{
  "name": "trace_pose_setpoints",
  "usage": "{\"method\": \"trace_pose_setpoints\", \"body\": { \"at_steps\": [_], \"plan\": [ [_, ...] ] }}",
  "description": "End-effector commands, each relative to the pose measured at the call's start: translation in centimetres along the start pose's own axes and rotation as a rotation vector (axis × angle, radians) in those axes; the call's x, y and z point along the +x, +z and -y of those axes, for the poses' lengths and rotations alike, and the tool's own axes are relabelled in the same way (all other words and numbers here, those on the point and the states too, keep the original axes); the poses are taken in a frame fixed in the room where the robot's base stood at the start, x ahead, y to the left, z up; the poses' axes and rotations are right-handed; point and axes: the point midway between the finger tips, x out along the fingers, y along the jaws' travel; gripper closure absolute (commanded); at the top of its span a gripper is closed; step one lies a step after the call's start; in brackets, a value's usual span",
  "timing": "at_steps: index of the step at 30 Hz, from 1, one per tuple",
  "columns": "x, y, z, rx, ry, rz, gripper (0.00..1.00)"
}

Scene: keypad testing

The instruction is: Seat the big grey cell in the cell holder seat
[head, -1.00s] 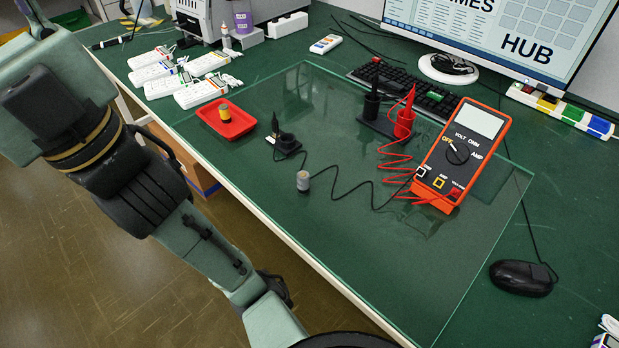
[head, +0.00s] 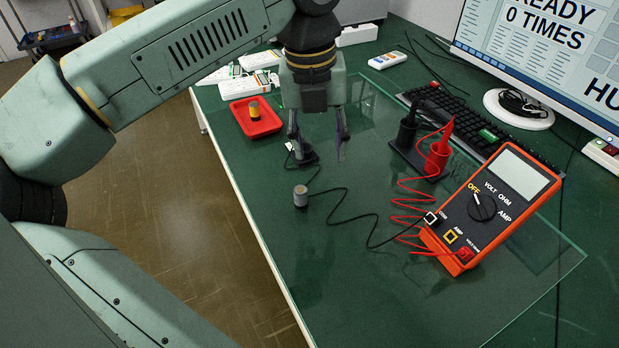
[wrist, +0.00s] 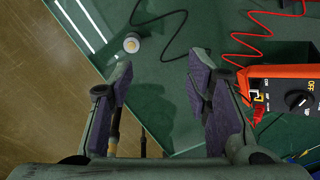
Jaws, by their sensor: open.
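The big grey cell (head: 300,196) stands upright on the clear mat near the table's front edge. It also shows in the wrist view (wrist: 131,43), beyond the left fingertip and outside the jaws. A small black holder (head: 306,158), which looks like the cell holder seat, sits behind the cell with a black wire attached. My fingers partly cover it, and I cannot see into its seat. My gripper (head: 319,150) points down above the mat behind the cell, open and empty. Its two fingers also show in the wrist view (wrist: 161,70), well apart.
A red tray (head: 267,128) holds a yellow-and-black cell (head: 254,109). An orange multimeter (head: 492,207) stands right, its red and black leads crossing the mat. Red and black probe cups (head: 437,160) stand behind. The mat's front middle (head: 370,290) is clear.

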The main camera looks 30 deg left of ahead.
Motion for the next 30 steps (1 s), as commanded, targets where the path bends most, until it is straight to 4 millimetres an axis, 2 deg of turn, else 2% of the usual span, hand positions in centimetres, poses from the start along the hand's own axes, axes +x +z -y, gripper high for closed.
{"method": "trace_pose_setpoints", "body": {
  "at_steps": [1,3,6,12,20,27,30],
  "plan": [
    [0.2,0.0,-1.6,-0.043,0.048,-0.013,0.55],
    [0.5,-0.1,-2.9,-0.074,0.084,-0.026,0.55],
    [1.7,-0.3,-3.6,-0.088,0.101,-0.034,0.55],
    [4.8,-0.3,-3.7,-0.084,0.098,-0.033,0.55],
    [6.9,-0.4,-3.9,-0.082,0.095,-0.033,0.55],
    [10.3,-0.4,-4.3,-0.082,0.094,-0.033,0.55],
    [11.0,-0.4,-4.3,-0.081,0.094,-0.031,0.55]
  ]
}}
